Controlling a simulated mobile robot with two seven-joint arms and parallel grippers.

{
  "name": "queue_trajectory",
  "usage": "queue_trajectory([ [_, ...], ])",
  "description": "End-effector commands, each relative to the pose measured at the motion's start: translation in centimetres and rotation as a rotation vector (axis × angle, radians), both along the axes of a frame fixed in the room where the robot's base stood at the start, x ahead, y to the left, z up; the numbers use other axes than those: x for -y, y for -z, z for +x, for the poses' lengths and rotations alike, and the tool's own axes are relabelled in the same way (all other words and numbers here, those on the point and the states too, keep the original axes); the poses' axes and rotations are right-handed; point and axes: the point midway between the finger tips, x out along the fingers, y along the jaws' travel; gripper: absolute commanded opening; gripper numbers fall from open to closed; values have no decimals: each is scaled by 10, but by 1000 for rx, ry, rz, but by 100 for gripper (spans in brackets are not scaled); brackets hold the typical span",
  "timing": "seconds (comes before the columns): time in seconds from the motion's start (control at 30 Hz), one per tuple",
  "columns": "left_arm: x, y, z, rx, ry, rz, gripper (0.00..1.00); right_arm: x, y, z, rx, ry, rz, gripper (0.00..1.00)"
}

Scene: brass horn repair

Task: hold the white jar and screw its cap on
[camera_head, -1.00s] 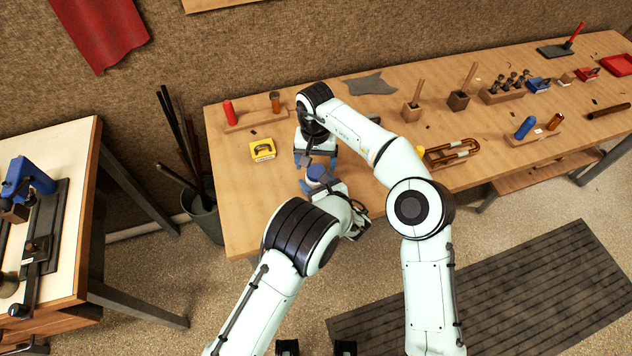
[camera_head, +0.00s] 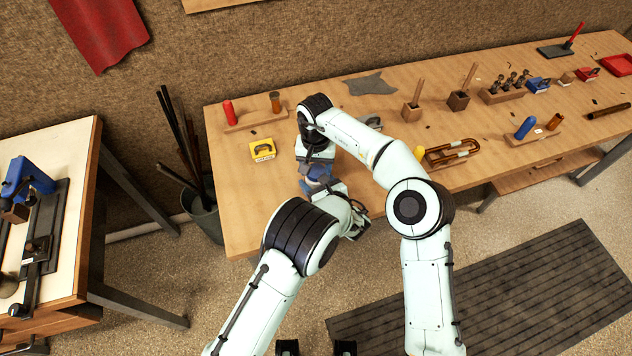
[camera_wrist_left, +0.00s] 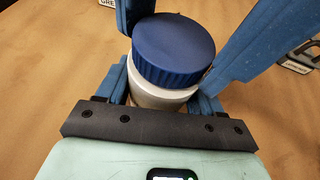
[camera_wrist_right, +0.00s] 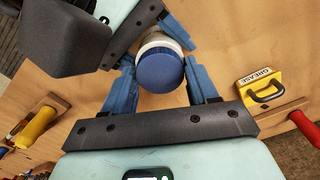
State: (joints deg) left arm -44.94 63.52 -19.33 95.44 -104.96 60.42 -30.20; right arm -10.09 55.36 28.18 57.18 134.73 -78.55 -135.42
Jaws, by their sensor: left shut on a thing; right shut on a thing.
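The white jar (camera_wrist_left: 160,96) stands upright with its ribbed blue cap (camera_wrist_left: 173,50) sitting on top in the left wrist view. My left gripper (camera_wrist_left: 163,92) is shut on the jar body from the sides. My right gripper (camera_wrist_right: 160,76) comes from above and is shut on the cap, its blue fingers on either side. In the right wrist view the cap (camera_wrist_right: 160,70) hides most of the jar, whose pale side (camera_wrist_right: 158,40) shows behind it. In the head view my right gripper (camera_head: 317,168) and arm mostly hide the jar. Whether the threads are engaged cannot be seen.
The yellow grease block (camera_head: 262,149) lies left of the grippers on the bench (camera_head: 240,195). A wooden rack (camera_head: 255,119) with a red and an amber piece stands behind it. A grey cloth (camera_head: 370,85) and tool holders lie farther right. The bench's front left is clear.

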Motion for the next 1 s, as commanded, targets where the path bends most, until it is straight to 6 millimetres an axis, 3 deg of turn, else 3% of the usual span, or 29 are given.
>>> queue_trajectory([
  [0.13,1,0,0,1,3,-1,0,-1,0,0,0,190,4,22],
  [0.4,2,0,0,1,4,-1,0,-1,0,0,0,767,4,21],
  [0.53,2,0,0,0,4,-1,0,-1,0,1,1,975,4,21],
  [0.7,2,0,0,-1,4,-1,0,-1,0,1,2,1093,5,21],
  [0.97,2,0,-1,-1,4,-1,0,-1,0,1,3,1099,6,21],
  [1.0,2,0,-1,0,5,-1,0,-1,0,1,3,1098,6,64],
])
